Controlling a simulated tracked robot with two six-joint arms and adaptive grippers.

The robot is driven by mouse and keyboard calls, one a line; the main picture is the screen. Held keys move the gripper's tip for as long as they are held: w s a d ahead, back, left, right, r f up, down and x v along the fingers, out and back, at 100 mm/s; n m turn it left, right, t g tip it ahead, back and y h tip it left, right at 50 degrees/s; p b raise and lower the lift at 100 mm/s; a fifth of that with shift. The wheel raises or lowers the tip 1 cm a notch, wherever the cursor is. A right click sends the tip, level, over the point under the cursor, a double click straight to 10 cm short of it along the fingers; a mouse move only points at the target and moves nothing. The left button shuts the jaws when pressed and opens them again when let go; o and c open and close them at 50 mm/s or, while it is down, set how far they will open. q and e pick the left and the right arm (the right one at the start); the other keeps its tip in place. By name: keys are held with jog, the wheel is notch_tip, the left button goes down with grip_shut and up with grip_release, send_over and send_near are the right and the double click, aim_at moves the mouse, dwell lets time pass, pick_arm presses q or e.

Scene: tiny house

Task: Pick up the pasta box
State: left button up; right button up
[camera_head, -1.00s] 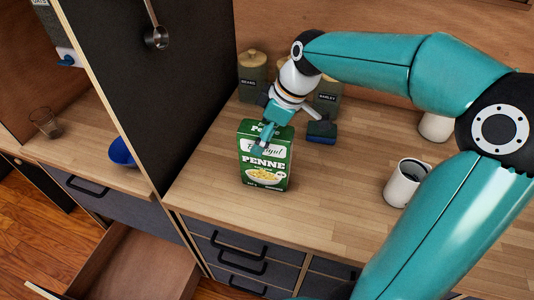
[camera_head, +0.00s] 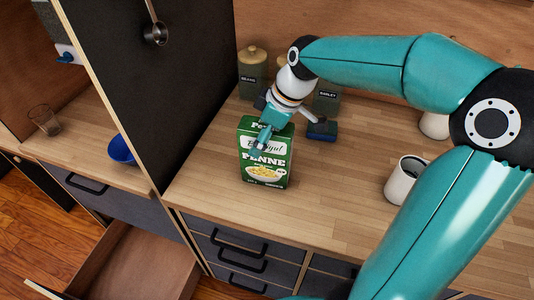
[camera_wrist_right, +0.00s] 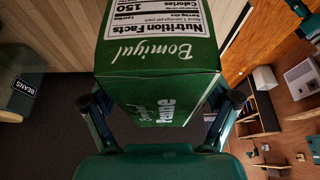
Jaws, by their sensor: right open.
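The green pasta box (camera_head: 265,172), labelled PENNE, stands upright on the wooden counter (camera_head: 340,205) near its left end. My right gripper (camera_head: 262,136) reaches it from above and behind, with a finger across the front of the box near the top. In the right wrist view the box (camera_wrist_right: 155,97) sits between the two spread fingers (camera_wrist_right: 165,108), its top and nutrition panel showing. The fingers are open, one on each side; whether either touches the box cannot be told. My left gripper is not in view.
Jars labelled BEANS (camera_head: 252,75) and BARLEY (camera_head: 326,100) stand behind the box, with a blue sponge-like block (camera_head: 322,130) nearby. A white mug (camera_head: 402,182) stands to the right. A dark panel (camera_head: 165,85) rises on the left. An open drawer (camera_head: 140,265) juts out below.

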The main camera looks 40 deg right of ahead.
jog(key=shift+c, duration=0.3)
grip_shut()
dwell(0.3)
